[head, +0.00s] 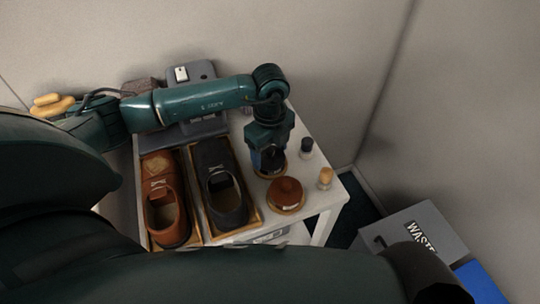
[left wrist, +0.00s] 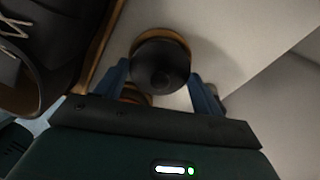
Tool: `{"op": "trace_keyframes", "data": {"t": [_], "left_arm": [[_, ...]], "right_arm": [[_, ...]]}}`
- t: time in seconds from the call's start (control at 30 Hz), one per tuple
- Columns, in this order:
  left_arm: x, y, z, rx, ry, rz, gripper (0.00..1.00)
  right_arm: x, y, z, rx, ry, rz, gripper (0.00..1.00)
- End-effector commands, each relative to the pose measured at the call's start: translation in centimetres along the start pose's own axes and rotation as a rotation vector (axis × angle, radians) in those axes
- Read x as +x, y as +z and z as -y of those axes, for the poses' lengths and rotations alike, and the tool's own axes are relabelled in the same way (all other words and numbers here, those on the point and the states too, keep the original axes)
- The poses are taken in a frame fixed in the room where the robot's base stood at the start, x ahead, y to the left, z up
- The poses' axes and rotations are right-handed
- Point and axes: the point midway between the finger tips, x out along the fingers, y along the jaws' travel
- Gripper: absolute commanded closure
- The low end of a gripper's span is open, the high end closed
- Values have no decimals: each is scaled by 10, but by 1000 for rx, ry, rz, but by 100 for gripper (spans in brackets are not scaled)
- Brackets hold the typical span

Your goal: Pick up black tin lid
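The black tin lid (left wrist: 160,65) shows in the left wrist view as a dark round top with a knob, on a tin with a tan rim. My left gripper (left wrist: 163,85) is open, with one blue finger on either side of the lid; I cannot tell whether the fingers touch it. In the head view my left gripper (head: 270,160) points down over the black tin (head: 270,172) and hides most of it. A brown tin (head: 286,194) stands just in front of it. My right gripper cannot be made out.
A brown shoe (head: 165,205) and a black shoe (head: 222,190) lie in wooden trays left of the tins on the white table (head: 318,188). Two small bottles, dark-topped (head: 306,147) and tan-topped (head: 325,178), stand to the right. A grey waste bin (head: 425,230) is beyond the table.

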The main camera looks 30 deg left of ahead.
Motion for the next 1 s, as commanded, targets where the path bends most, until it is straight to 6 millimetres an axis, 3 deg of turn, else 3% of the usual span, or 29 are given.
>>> {"op": "trace_keyframes", "data": {"t": [0.2, 0.47, 1.0], "left_arm": [[0, 0, 0, 0, 0, 0, 54], [-4, 0, 0, 0, -1, 1, 55], [-92, 3, 1, -4, -2, 0, 55]], "right_arm": [[0, 0, 0, 0, 0, 0, 64], [0, 0, 0, 0, -1, 0, 64], [0, 0, 0, -2, 0, -1, 64]]}}
